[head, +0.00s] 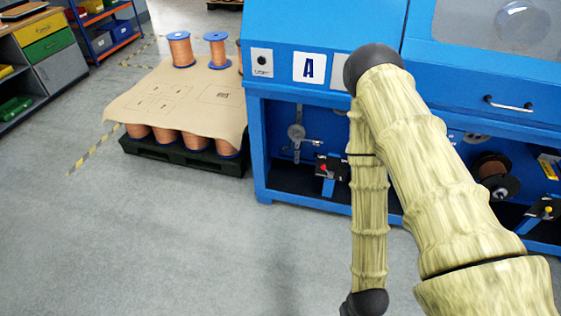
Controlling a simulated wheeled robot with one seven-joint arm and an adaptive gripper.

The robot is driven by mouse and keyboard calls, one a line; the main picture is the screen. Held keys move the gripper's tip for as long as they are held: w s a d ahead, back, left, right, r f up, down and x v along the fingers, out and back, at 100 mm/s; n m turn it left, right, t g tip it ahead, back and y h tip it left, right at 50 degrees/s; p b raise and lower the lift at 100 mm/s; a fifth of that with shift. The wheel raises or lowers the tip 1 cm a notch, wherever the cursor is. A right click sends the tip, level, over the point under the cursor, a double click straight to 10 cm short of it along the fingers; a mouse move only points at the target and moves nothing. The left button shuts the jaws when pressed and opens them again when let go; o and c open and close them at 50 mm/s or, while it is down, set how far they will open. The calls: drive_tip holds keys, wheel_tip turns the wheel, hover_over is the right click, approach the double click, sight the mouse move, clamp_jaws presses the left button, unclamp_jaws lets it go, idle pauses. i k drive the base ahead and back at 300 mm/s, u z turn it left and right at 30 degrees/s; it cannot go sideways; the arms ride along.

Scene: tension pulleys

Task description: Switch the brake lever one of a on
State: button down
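My sleeved arm crosses in front of the machine. Its lower end runs down to a dark joint at the bottom edge, and my gripper is not in view.
Another small black unit with a yellow part (546,208) and a dark spool (494,178) are in the machine's right bay. A black pallet (185,155) with copper spools under a brown sheet stands left of the machine. The grey floor (190,250) in front is clear.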

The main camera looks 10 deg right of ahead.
sight(331, 174)
drive_tip(key=u, duration=0.1)
drive_tip(key=i, duration=1)
drive_tip(key=z, duration=0.3)
